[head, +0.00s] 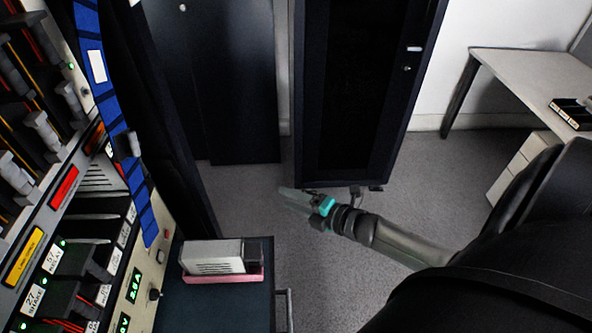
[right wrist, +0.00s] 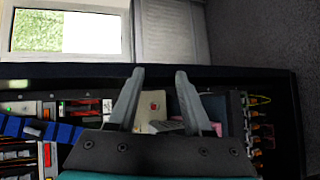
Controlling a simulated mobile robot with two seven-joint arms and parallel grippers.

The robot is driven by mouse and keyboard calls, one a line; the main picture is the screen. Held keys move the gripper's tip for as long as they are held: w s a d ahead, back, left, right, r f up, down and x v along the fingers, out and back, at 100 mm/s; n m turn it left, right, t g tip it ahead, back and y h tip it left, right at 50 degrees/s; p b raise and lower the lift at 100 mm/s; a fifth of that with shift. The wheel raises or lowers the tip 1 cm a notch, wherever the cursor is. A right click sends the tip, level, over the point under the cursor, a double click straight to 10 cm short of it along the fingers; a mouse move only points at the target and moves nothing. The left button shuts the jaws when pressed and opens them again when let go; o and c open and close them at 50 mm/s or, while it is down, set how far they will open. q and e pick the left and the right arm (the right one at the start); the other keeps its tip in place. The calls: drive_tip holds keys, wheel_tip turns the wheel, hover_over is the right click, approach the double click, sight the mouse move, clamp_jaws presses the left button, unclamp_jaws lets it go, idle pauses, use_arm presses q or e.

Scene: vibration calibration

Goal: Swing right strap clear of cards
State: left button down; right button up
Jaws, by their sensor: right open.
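The blue strap (head: 117,118) hangs down the front of the equipment rack at the left of the head view, with a white label and a grey tab on it. It crosses in front of the card bays, and labelled cards (head: 60,288) show to its left. The strap also shows at the left of the right wrist view (right wrist: 62,133). My right gripper (head: 286,194) is open and empty, well to the right of the strap and apart from it. In the wrist view its two fingers (right wrist: 158,98) are spread, with the rack beyond. My left gripper is not in view.
A dark cart (head: 215,303) stands beside the rack, bearing a white-and-grey device (head: 213,256) on a pink base. A dark cabinet (head: 357,90) stands at the back and a desk (head: 530,80) at the right. The grey floor (head: 245,200) between is clear.

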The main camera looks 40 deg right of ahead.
drive_tip(key=shift+s+d+f+m+h, duration=0.15)
drive_tip(key=shift+f+m, duration=0.1)
drive_tip(key=shift+f, duration=0.25)
drive_tip(key=shift+s+f+m+h, duration=0.1)
drive_tip(key=shift+s+f+m, duration=0.15)
drive_tip(key=shift+f, duration=0.25)
drive_tip(key=shift+s+d+f+m+h, duration=0.1)
drive_tip(key=shift+f+m, duration=0.2)
drive_tip(key=shift+f, duration=0.2)
